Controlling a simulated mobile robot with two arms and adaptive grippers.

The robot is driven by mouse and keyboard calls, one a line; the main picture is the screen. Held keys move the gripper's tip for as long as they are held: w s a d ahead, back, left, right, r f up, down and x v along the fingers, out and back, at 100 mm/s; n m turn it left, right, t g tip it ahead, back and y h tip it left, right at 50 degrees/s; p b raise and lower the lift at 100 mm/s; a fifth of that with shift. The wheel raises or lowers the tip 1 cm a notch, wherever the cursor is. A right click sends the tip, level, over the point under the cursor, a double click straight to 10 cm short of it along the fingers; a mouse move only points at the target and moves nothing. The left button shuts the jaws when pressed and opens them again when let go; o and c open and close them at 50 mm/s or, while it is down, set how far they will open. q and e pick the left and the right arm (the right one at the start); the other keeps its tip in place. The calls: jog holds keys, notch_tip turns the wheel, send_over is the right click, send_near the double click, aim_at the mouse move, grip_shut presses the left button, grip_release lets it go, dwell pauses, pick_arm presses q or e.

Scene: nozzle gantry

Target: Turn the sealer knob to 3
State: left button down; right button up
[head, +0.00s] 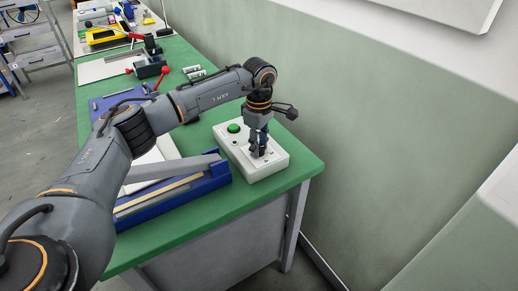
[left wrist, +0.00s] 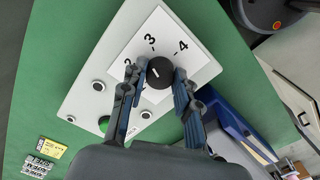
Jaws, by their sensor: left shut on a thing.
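The sealer knob (left wrist: 160,72) is round and black with a short light mark. It sits on a white dial plate (left wrist: 198,70) printed with 2, 3 and 4. The mark is too small to tell surely which number it faces. My left gripper (left wrist: 155,75) is shut on the knob, one finger on each side; the left finger partly covers the 2. In the head view my left gripper (head: 258,153) points down onto the white control box (head: 272,166) and hides the knob. My right gripper is in neither view.
A green button (head: 233,128) is on the same box, beside the gripper. The blue sealer (head: 215,180) with a grey bar lies left of the box on the green table (head: 200,220). A red-handled tool (head: 150,70) stands farther back. A wall is to the right.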

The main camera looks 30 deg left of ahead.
pick_arm(q)
jog(key=shift+m+b, duration=0.35)
jog(key=shift+m, duration=0.55)
jog(key=c, duration=1)
grip_release()
notch_tip(320, 180, up, 12)
jog(key=shift+r, duration=0.1)
